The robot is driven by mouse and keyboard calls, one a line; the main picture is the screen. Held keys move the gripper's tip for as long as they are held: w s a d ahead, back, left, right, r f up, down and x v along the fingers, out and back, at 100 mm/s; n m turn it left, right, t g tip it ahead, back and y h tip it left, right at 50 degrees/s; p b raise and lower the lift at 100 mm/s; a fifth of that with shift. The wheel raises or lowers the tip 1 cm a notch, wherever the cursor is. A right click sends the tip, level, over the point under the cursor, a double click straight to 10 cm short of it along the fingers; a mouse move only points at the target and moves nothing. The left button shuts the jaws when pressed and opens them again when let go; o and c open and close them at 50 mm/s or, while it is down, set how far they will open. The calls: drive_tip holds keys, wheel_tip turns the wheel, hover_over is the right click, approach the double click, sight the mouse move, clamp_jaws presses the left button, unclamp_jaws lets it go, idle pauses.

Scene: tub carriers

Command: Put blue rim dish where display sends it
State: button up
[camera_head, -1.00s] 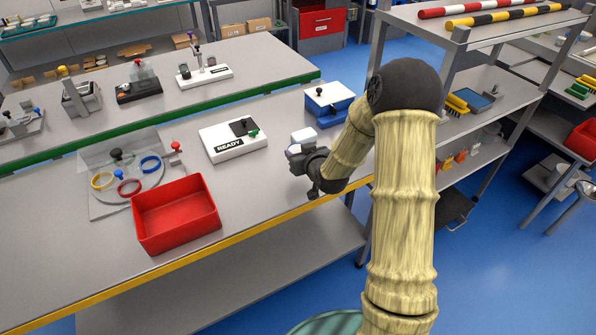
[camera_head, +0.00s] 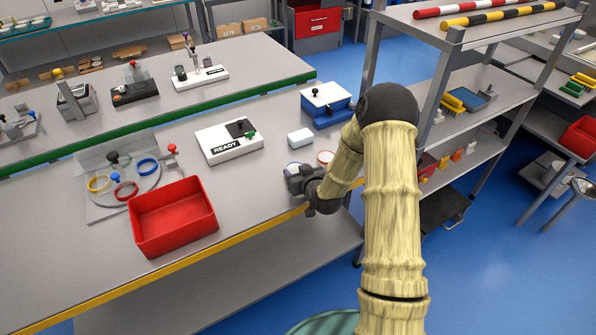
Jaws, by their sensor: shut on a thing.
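My gripper (camera_head: 300,178) is shut on the blue rim dish (camera_head: 292,167), at the front part of the near bench. Only a small pale and blue piece of the dish shows; my gripper hides the rest. I cannot tell whether the dish touches the bench. A white device with a READY label (camera_head: 229,142) stands behind and left of my gripper. It has a dark panel and a green knob. A grey plate (camera_head: 97,208) at the left carries yellow, red and blue rings and a clear panel.
A red tub (camera_head: 172,240) stands at the bench's front edge, left of my gripper. A dish with a red rim (camera_head: 325,157) and a white block (camera_head: 300,138) lie close behind it. A blue box with a white lid (camera_head: 327,108) stands farther back. A shelf rack (camera_head: 446,65) rises at the right.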

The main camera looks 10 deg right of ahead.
drive_tip(key=shift+d, duration=0.1)
drive_tip(key=o, duration=1.1)
drive_tip(key=shift+c, duration=0.2)
drive_tip(key=shift+r, duration=0.15)
drive_tip(key=shift+s, duration=0.3)
drive_tip(key=b+v, duration=0.1)
drive_tip(key=v, duration=1)
drive_tip(key=shift+s+b, duration=0.2)
drive_tip(key=shift+b, duration=0.1)
drive_tip(key=shift+r, duration=0.1)
